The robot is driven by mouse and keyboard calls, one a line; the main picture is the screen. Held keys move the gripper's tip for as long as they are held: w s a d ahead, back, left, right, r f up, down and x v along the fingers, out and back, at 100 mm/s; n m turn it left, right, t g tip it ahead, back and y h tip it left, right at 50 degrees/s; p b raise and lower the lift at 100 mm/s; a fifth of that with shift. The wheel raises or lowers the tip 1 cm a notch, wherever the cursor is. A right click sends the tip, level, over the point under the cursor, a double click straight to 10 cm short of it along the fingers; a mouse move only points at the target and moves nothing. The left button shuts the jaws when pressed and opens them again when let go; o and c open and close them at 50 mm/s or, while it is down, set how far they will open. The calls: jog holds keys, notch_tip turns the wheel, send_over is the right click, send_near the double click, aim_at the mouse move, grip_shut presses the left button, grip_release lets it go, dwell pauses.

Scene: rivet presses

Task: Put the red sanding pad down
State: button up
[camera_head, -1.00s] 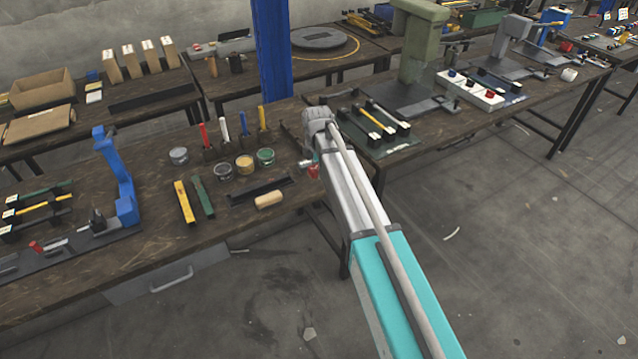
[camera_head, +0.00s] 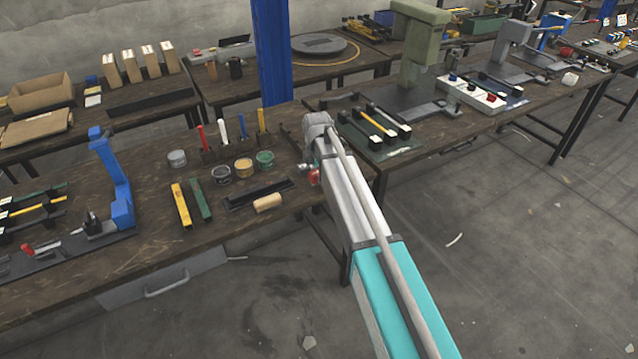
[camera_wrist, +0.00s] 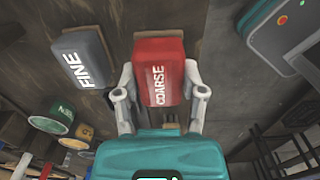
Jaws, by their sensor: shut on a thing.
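The red sanding pad (camera_wrist: 160,72), marked COARSE in white, is between the two fingers of my gripper (camera_wrist: 160,92) in the wrist view. My gripper is shut on it. In the head view only a small red part of the pad (camera_head: 314,177) shows below the end of my arm, by the front edge of the wooden bench (camera_head: 235,225). The arm hides most of the gripper there. I cannot tell whether the pad touches the bench top.
A grey pad (camera_wrist: 85,57) marked FINE lies left of the red pad. Paint cans (camera_head: 243,168), a tan block (camera_head: 267,203), a dark strip (camera_head: 257,192) and yellow and green bars (camera_head: 181,205) lie on the bench to the left. A green plate with tools (camera_head: 378,135) lies to the right.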

aim_at(317, 172)
jog(key=shift+f+b, duration=0.9)
jog(key=shift+f, duration=0.35)
jog(key=shift+f, duration=0.15)
jog(key=o, duration=1)
jog(key=shift+o, duration=0.2)
jog(key=shift+r, duration=0.2)
notch_tip(317, 172, up, 12)
jog(key=p, duration=1.2)
jog(key=shift+s, duration=0.1)
